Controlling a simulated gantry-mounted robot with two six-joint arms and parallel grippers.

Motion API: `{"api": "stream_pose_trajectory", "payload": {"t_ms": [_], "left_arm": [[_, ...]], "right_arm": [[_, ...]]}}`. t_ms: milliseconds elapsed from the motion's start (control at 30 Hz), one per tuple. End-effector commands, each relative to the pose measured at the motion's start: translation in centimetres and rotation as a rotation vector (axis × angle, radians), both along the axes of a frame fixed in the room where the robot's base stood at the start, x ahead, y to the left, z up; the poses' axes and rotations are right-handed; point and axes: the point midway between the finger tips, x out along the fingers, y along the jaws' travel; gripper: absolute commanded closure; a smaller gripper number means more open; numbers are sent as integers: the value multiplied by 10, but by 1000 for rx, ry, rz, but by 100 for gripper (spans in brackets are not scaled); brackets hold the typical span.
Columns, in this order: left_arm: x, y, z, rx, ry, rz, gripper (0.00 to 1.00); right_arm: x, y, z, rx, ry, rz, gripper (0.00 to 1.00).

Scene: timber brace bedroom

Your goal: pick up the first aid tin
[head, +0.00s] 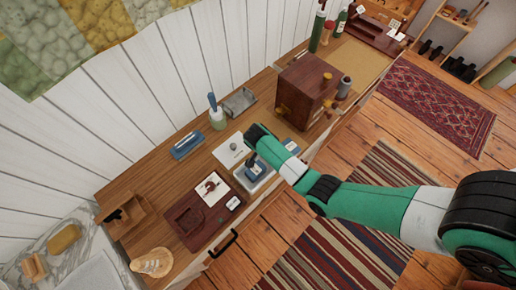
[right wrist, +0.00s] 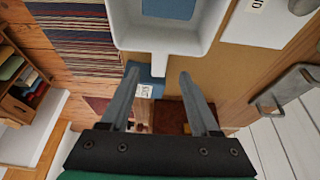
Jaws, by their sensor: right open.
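I cannot tell for sure which item is the first aid tin. One candidate is a flat white box (head: 232,150) with a small dark mark on top, on the wooden worktop beside my right gripper; its labelled edge shows in the right wrist view (right wrist: 255,22). Another is a blue item (head: 290,146) with a white label, partly hidden by my arm; it shows below the fingers in the right wrist view (right wrist: 146,80). My left gripper is not in view.
A white tray (right wrist: 200,38) holding a blue item lies just ahead of the fingers. A dark red cabinet (head: 306,92) stands on one side, a dark wooden tray (head: 185,222) on the other. A grey metal tray (head: 240,102) lies near the white wall.

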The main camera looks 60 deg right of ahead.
Motion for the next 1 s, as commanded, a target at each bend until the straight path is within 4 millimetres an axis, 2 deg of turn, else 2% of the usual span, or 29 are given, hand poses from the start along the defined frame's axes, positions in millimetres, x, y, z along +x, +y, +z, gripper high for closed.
{"api": "stream_pose_trajectory", "payload": {"t_ms": [233, 333, 533, 567, 900, 1000], "left_arm": [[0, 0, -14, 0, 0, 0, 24], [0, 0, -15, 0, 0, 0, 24], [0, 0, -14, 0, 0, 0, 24], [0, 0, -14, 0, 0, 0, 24], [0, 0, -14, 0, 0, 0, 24], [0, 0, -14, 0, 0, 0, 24]], "right_arm": [[-5, -8, -42, 1, 4, -4, 38], [-6, -11, -48, 2, 2, -2, 38], [-5, -12, -48, 1, 0, -1, 38], [-5, -12, -48, 0, 1, -1, 41], [-5, -11, -48, 0, 1, -1, 100], [-5, -11, -48, 0, 1, 0, 100]]}}
